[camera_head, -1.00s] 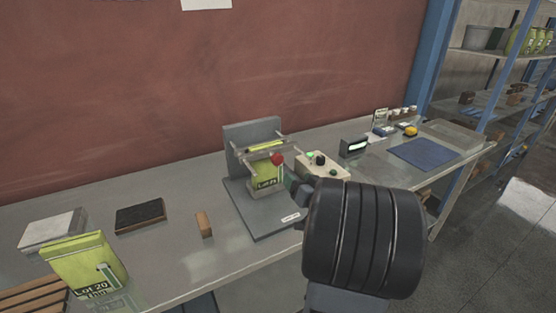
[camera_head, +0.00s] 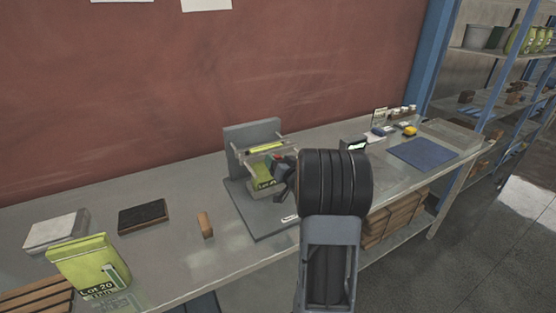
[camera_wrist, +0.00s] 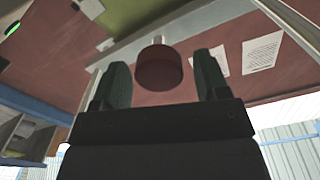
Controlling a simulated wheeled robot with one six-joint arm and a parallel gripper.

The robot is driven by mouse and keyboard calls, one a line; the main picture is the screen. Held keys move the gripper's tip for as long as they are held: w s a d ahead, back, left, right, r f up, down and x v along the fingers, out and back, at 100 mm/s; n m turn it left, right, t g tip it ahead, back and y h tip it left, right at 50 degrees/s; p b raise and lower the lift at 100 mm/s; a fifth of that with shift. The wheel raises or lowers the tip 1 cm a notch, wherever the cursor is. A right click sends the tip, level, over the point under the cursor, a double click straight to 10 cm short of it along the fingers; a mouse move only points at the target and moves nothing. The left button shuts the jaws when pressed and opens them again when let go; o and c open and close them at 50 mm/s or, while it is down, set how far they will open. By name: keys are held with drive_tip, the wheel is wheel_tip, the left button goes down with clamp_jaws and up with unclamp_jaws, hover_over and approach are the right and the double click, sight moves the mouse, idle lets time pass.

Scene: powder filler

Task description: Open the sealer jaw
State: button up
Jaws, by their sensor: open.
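The sealer (camera_head: 258,219) stands on the bench with a grey base, an upright back plate and a jaw of crossbars. A green pouch (camera_head: 263,176) sits upright at its jaw. The jaw's red knob (camera_wrist: 159,68) shows in the wrist view between my two fingertips, with a finger on each side and visible gaps. My gripper (camera_head: 282,172) is open at the front of the sealer, and nothing is held. My wrist and fingers partly hide the knob in the head view, and how far the jaw is open is hard to tell.
A green Lot 20 pouch (camera_head: 88,262), a dark pad (camera_head: 143,216) and a small brown block (camera_head: 206,225) stand to the left. A blue mat (camera_head: 422,154) lies to the right. The wall is close behind the sealer.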

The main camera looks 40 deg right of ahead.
drive_tip(key=shift+w, duration=0.25)
drive_tip(key=shift+c, duration=0.3)
